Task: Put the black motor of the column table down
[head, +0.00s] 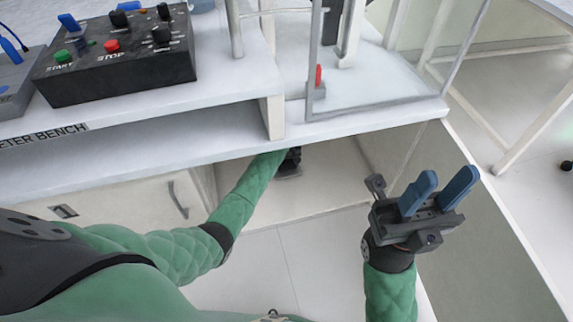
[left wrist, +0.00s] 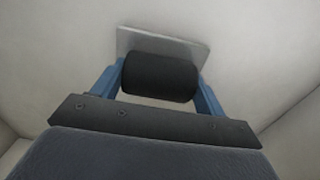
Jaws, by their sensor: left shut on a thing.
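The black motor (left wrist: 160,78) is a dark cylinder, lying crosswise between the blue fingers of my left gripper (left wrist: 158,85) in the left wrist view. The gripper is shut on it. A flat grey plate (left wrist: 190,50) shows right behind the motor; I cannot tell whether it is fixed to it. In the head view my left arm reaches into the open bay (head: 325,178) under the bench; only the dark wrist end of the gripper shows there, and the motor is hidden by the bench top. My right gripper (head: 438,195) is open and empty, right of the bay.
The white bench top (head: 200,100) overhangs the bay, its front edge close above my left forearm. A black control box (head: 120,65) stands on it at the left. A cabinet door with a handle (head: 178,200) is left of the bay. A side panel (head: 480,220) closes the right.

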